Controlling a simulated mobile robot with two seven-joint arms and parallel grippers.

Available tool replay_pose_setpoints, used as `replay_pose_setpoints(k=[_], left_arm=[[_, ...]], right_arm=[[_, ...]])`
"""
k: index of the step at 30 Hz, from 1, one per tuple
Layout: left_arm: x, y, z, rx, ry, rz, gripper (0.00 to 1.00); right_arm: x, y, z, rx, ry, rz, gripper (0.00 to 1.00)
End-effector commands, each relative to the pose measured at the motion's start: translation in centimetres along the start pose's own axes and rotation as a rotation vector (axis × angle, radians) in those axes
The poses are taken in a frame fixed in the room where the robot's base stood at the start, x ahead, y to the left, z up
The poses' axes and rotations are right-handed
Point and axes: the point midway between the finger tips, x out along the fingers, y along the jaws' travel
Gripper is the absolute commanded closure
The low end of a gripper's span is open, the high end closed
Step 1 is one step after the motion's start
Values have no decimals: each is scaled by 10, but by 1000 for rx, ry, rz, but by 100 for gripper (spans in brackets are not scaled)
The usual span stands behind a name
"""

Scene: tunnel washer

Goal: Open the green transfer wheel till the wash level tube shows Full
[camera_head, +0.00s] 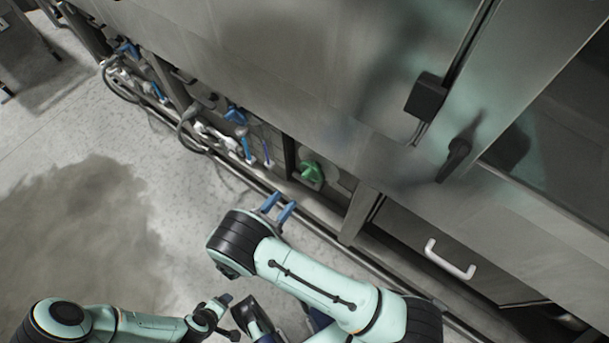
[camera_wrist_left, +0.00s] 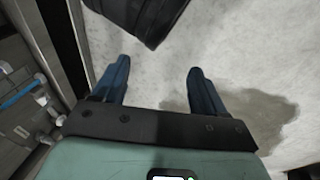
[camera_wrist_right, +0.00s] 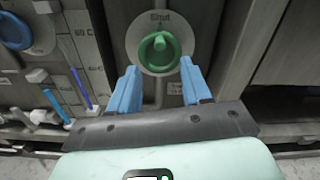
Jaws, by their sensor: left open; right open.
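The green transfer wheel (camera_head: 311,173) is low on the machine front. In the right wrist view the green wheel (camera_wrist_right: 159,49) sits on a round pale plate marked "Shut" above it; its grip bar stands roughly upright. My right gripper (camera_head: 278,208) is open and empty in front of the wheel. In the right wrist view its blue fingers (camera_wrist_right: 160,78) stand either side below the wheel, apart from it. My left gripper (camera_wrist_left: 158,70) is open and empty above the floor. Thin blue and purple tubes (camera_wrist_right: 81,88) stand left of the wheel; which is the wash level tube I cannot tell.
Blue-handled valves and pipes (camera_head: 236,120) line the machine left of the wheel. A drawer with a white handle (camera_head: 449,259) is at the right. A black door handle (camera_head: 458,155) juts out above. The floor (camera_head: 90,220) at left is clear, with a dark patch.

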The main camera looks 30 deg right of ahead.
Motion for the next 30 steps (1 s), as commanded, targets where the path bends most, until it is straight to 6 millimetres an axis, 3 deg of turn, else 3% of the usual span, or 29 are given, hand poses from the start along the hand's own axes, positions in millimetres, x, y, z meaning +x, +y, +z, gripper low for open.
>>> replay_pose_setpoints(k=[9, 15, 28, 30], left_arm=[[8, -3, -10, -2, 29, -2, 28], [12, -4, -15, -3, 45, -3, 28], [12, -4, -17, -4, 51, -4, 28], [12, -4, -17, -4, 51, -4, 28]], right_arm=[[69, -1, -2, -1, 4, -5, 52], [96, -1, -2, -1, 5, -4, 52], [106, -1, -2, -1, 4, -2, 52], [105, -1, -2, -1, 4, -2, 74]])
